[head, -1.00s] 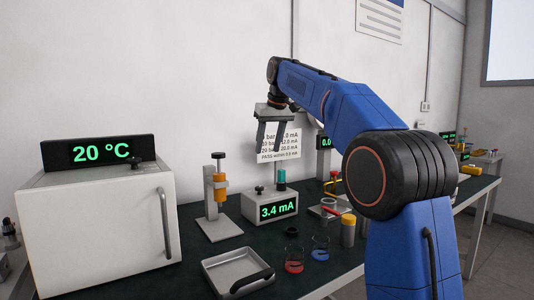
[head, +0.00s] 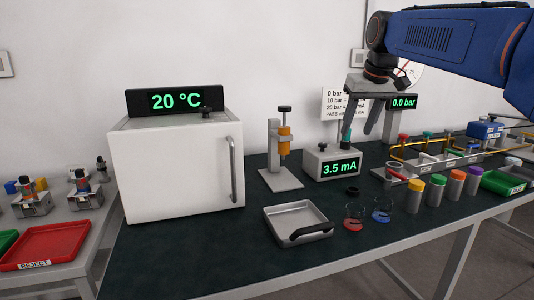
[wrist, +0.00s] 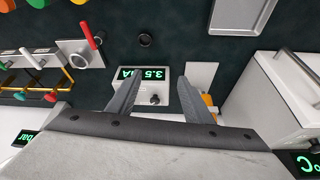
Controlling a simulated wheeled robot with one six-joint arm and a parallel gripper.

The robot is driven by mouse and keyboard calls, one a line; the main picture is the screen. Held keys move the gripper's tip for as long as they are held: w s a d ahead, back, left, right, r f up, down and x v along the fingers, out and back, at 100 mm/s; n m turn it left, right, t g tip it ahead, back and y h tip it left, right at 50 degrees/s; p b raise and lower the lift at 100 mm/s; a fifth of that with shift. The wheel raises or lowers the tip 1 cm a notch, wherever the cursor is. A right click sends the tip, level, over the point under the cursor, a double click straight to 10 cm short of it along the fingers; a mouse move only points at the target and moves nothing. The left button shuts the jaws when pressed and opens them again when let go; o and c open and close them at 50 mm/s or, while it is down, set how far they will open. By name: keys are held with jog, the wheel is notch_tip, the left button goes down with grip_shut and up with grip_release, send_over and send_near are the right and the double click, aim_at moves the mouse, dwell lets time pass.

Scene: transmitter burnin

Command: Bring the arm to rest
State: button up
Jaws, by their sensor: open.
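My gripper (head: 357,131) hangs from the blue arm at the upper right of the head view, fingers pointing down and apart. Whether a finger touches the teal part cannot be told.
A white oven (head: 175,165) showing 20 °C stands left on the dark bench. An orange-and-steel press stand (head: 283,155), metal tray (head: 298,212), several coloured-lid jars (head: 435,192) and a gauge display (head: 403,102) are around. A red reject tray (head: 45,245) lies far left.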

jog(key=s+d+f+m, duration=0.1)
jog(key=s+d+f, duration=0.2)
jog(key=s+f, duration=2.7)
jog(key=s, duration=0.4)
jog(key=shift+m+h, duration=0.3)
